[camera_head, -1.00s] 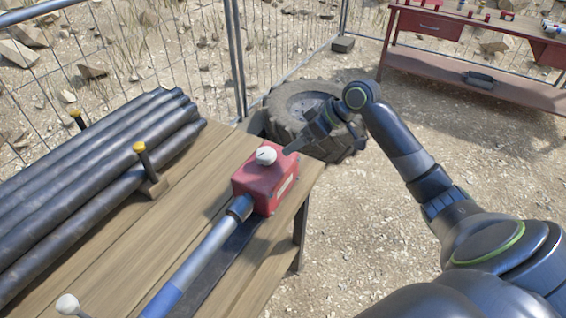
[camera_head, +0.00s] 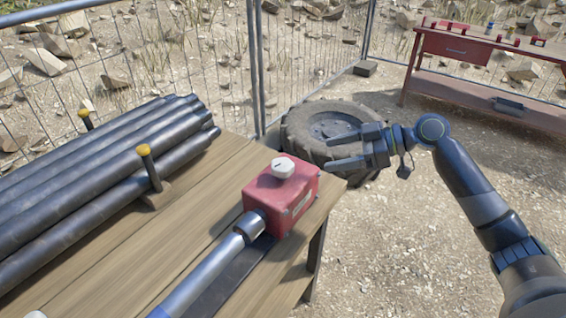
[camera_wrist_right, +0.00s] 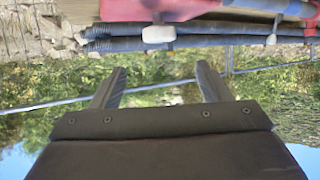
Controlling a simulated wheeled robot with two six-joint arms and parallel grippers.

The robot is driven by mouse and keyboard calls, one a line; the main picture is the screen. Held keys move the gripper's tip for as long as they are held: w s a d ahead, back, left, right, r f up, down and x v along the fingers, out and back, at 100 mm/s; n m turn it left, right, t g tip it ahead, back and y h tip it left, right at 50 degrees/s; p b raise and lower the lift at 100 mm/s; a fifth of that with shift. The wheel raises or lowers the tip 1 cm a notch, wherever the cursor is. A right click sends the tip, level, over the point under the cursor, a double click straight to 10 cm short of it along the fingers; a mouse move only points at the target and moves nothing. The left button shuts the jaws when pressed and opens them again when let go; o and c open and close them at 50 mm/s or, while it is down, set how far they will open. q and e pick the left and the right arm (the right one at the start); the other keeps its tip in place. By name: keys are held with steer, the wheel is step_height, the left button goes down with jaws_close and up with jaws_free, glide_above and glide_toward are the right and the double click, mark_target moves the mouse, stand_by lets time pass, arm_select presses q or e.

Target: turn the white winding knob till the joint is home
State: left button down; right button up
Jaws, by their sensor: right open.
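The white winding knob (camera_head: 283,167) sits on top of a red box (camera_head: 281,194) at the right end of the wooden bench. A grey and blue rod (camera_head: 215,268) enters a metal collar (camera_head: 249,226) on the box's near side. I cannot see inside the joint. My right gripper (camera_head: 330,152) is open and empty, to the right of the knob and apart from it, its fingers pointing left. In the right wrist view the knob (camera_wrist_right: 158,34) shows above the open fingers (camera_wrist_right: 162,82). My left gripper is not in view.
Several dark pipes (camera_head: 95,185) lie on the bench (camera_head: 175,240) at left, beside yellow-topped posts (camera_head: 149,168). A tyre (camera_head: 310,125) lies on the ground behind the bench. A red table (camera_head: 480,50) stands at the back right. Wire fencing (camera_head: 190,70) runs behind.

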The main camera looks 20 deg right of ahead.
mark_target(283, 165)
steer(key=p+x, duration=0.2)
steer(key=x, duration=1.1)
steer(key=shift+w+a+f, duration=0.1)
steer(key=shift+a+f, duration=0.05)
steer(key=shift+f, duration=0.05)
steer(key=shift+c, duration=0.3)
steer(key=c, duration=0.9)
steer(key=shift+r+p, duration=0.1)
steer(key=shift+p, duration=0.2)
steer(key=m+t+h+p, duration=0.1)
steer(key=m+t+p, duration=0.1)
steer(key=shift+r+m+t+h, duration=0.15)
steer(key=shift+m+t+h, duration=0.15)
steer(key=shift+h, duration=0.1)
steer(key=m+t+h+p, duration=0.2)
steer(key=m+p, duration=0.1)
steer(key=m+t+h+p, duration=0.1)
steer(key=m+h+p, duration=0.2)
steer(key=p, duration=0.1)
steer(key=shift+r+t+h, duration=0.1)
steer(key=shift+t+h, duration=0.2)
steer(key=shift+t, duration=0.1)
steer(key=shift+f+m+t+h+p, duration=0.25)
steer(key=shift+m+t+h+p, duration=0.15)
steer(key=shift+m+h+p, duration=1.05)
steer(key=shift+n+p, duration=0.25)
steer(key=shift+p, duration=0.05)
